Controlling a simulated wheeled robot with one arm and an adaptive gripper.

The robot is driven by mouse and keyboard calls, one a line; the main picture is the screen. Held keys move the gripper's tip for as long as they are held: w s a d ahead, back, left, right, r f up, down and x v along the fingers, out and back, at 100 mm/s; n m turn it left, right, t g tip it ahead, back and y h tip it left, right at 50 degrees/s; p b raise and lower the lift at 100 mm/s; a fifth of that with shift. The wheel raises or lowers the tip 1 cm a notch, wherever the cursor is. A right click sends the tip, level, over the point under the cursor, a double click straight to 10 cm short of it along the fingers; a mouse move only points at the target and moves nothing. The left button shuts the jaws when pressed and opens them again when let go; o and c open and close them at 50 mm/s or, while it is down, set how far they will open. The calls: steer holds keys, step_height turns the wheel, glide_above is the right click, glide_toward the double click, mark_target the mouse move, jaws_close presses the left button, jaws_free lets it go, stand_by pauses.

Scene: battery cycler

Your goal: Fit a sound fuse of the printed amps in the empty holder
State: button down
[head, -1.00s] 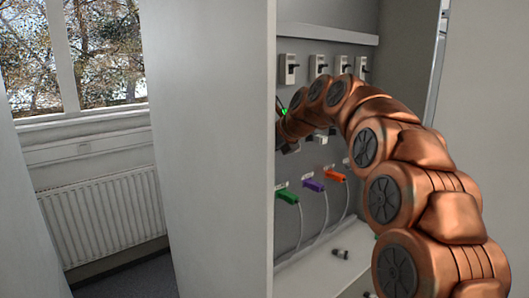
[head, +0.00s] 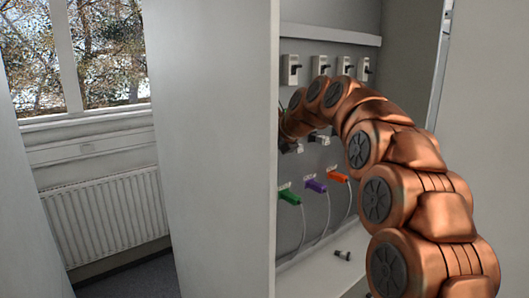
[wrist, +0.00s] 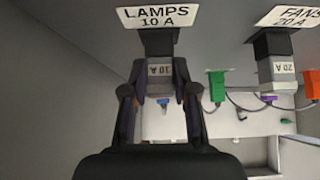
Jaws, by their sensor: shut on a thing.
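In the wrist view a label reading LAMPS 10 A (wrist: 157,16) sits above a dark holder (wrist: 159,42). My gripper (wrist: 159,88) is shut on a grey fuse marked 10 A (wrist: 159,72), with one finger on each side. The fuse's upper end meets the holder's underside; I cannot tell how deep it sits. To the right, under a label reading FANS 20 A (wrist: 289,16), another dark holder (wrist: 273,46) has a fuse marked 20 A (wrist: 283,69) in it. In the head view my gripper is hidden behind the cabinet edge and my arm.
Green (head: 289,196), purple (head: 316,186) and orange (head: 338,177) connectors with cables hang below the holders. A small dark and light piece (head: 342,255) lies on the cabinet floor. Several switches (head: 291,69) line the back wall above. The cabinet's left wall (head: 220,150) stands close to my arm.

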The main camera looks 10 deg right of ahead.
steer(key=c, duration=0.8)
jaws_free()
